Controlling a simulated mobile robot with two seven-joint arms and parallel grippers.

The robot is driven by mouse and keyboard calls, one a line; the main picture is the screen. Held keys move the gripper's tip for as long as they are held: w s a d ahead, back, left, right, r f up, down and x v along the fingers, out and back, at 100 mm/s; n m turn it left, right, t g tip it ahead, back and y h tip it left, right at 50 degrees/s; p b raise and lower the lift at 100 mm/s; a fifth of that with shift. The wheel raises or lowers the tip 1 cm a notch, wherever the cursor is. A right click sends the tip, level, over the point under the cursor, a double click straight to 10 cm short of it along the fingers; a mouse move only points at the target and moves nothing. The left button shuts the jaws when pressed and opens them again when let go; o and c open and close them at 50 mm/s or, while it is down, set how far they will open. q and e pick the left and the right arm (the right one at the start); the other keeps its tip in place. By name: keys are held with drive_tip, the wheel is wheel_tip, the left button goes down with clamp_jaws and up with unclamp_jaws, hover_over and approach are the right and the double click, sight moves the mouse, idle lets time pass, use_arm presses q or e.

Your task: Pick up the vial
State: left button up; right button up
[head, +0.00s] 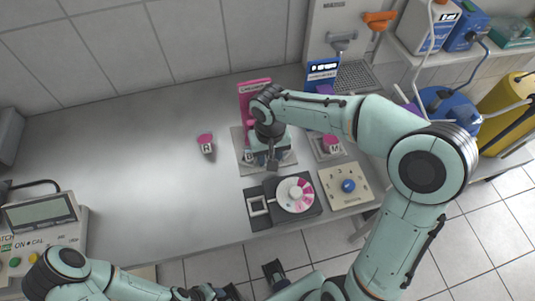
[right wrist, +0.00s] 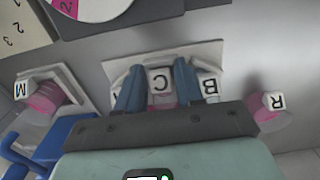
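In the right wrist view, a pink vial with a white block marked C (right wrist: 162,82) stands between the two blue fingers of my right gripper (right wrist: 160,85). The fingers flank it closely; whether they press on it is unclear. In the head view, my right gripper (head: 272,162) points down over the grey rack plate (head: 285,161) and hides this vial. The vial marked B (head: 248,156) is just left of the gripper; it also shows in the wrist view (right wrist: 208,87). My left gripper (head: 255,280) is at the bottom edge, with its fingers apart and nothing visible between them.
Vial R (head: 206,144) stands alone on the left, and vial M (head: 331,145) sits on a small plate to the right. A round dial device (head: 294,194) and a knob panel (head: 347,187) are in front. The table's left half is mostly clear.

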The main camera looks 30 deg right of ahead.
drive_tip(key=shift+f, duration=0.3)
clamp_jaws()
drive_tip(key=shift+r, duration=0.2)
